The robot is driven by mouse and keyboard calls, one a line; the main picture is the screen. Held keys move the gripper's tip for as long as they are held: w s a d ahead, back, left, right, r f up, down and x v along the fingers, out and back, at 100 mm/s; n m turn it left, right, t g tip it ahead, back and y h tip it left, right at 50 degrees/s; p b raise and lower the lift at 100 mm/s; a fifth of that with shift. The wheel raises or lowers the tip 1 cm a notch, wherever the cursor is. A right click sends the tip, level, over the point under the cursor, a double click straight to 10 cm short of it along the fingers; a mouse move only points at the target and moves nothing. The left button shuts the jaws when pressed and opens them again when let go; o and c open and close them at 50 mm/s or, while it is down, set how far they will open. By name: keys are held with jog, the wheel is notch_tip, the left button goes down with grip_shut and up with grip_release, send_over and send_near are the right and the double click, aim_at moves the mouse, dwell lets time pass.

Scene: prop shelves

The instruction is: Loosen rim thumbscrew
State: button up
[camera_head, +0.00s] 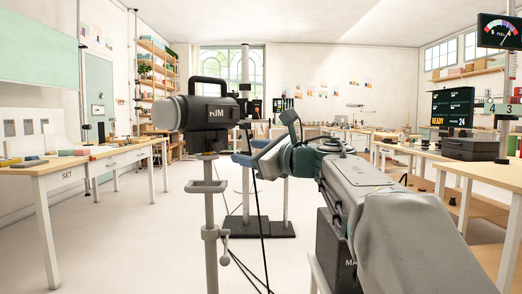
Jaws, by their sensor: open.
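A dark lamp head (209,113) with a pale front, a top handle and a partly readable label, seemingly RIM, sits upright on a grey stand (210,215). A small grey knob with a hanging lever (225,232) sticks out on the right of the stand's post; it may be the thumbscrew, but I cannot tell for sure. My gripper (248,153), with blue-grey fingers, is open at the right of the lamp's lower part, higher than the knob. Nothing shows between the fingers. I cannot tell whether a finger touches the lamp or stand.
A second stand with a dark base plate (258,228) is behind, and black cables (262,235) hang down to the floor. A table marked SET (68,180) stands at left. Workbenches (460,170) with a READY display (453,108) are at right. Floor between is mostly clear.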

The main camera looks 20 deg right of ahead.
jog(key=shift+v, duration=1.65)
jog(key=d+r+m+t+h+p, duration=0.3)
jog(key=r+m+h+p, duration=0.5)
jog(key=m+p, duration=0.75)
jog(key=s+a+f+m+g+p, duration=0.2)
jog(key=s+m+g+p, duration=0.3)
jog(key=s+m+p, duration=0.3)
jog(key=s+a+f+m+g+p, duration=0.3)
jog(key=s+m+g+p, duration=0.3)
jog(key=m+p, duration=0.3)
jog(key=s+a+f+m+g+p, duration=0.2)
jog(key=s+a+m+g+p, duration=0.2)
jog(key=s+m+p, duration=0.4)
jog(key=s+m+g, duration=0.1)
jog(key=m, duration=0.5)
jog(key=shift+s+f, duration=0.3)
jog(key=shift+s, duration=0.05)
